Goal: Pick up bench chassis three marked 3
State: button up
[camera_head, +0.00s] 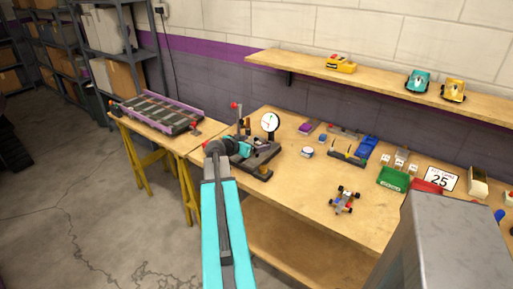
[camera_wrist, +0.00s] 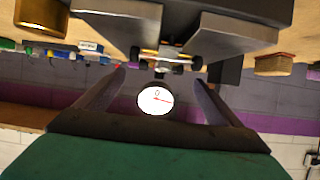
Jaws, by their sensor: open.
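A small chassis with dark wheels and red and grey parts (camera_head: 345,201) sits on the bench right of my gripper in the head view. No number can be read on it. My gripper (camera_head: 243,148) is at the dial fixture, left of that chassis. In the wrist view, which is upside down, my gripper (camera_wrist: 160,77) is open, its two dark fingers apart with nothing held between them. Beyond the fingers a small wheeled piece (camera_wrist: 160,55) shows between two grey blocks. I cannot tell whether it carries a mark.
The dial gauge (camera_head: 269,123) stands above the fixture and faces me in the wrist view (camera_wrist: 155,99). A wall shelf (camera_head: 380,87) holds toy cars. The front bench middle is mostly clear.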

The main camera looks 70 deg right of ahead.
jog(key=shift+d, duration=0.1)
jog(key=shift+s+d+f+p, duration=0.1)
jog(key=shift+d+f+p, duration=0.05)
jog(key=shift+d+p, duration=0.35)
jog(key=shift+p+x, duration=0.7)
jog(key=shift+x, duration=1.3)
jog(key=c, duration=1.3)
